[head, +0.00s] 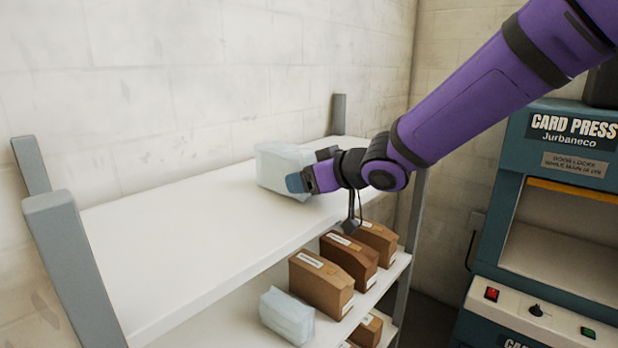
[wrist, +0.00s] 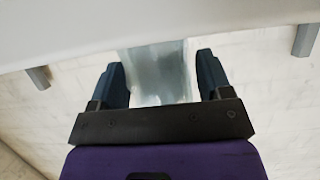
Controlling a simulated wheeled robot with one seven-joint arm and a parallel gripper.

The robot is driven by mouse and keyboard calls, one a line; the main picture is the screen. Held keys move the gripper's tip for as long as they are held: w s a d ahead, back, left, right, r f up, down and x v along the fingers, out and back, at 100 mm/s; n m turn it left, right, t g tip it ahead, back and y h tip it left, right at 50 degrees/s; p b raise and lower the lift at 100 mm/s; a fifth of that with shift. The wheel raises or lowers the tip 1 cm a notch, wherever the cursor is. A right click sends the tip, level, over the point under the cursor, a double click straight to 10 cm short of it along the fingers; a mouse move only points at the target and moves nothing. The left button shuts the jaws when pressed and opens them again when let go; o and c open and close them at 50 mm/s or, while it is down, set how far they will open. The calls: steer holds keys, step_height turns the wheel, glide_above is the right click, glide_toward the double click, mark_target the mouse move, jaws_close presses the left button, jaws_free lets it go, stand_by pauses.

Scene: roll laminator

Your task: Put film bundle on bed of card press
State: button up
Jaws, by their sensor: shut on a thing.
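A pale, translucent film bundle (head: 277,166) is at the top shelf, towards its back right part. My gripper (head: 297,181) is shut on it from the right. In the wrist view the bundle (wrist: 158,72) fills the space between the two dark fingers of my gripper (wrist: 162,68). I cannot tell whether it rests on the shelf or is just clear of it. The teal card press (head: 503,205) stands at the right, its front opening showing a pale bed (head: 560,255) inside. An orange bar (head: 578,191) runs along the top of the opening.
The white top shelf (head: 165,245) is otherwise bare. Grey posts (head: 72,265) stand at its corners, and a block wall is behind. The lower shelf holds brown boxes (head: 320,282) and another pale bundle (head: 286,316). A gap lies between rack and press.

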steer(key=shift+f, duration=0.1)
steer(key=o, duration=0.9)
steer(key=shift+d+r, duration=0.15)
steer(key=shift+r, duration=0.05)
steer(key=v, duration=1.1)
steer(key=shift+s+d+r, duration=0.2)
steer(key=shift+s+r, duration=0.05)
steer(key=shift+s, duration=0.05)
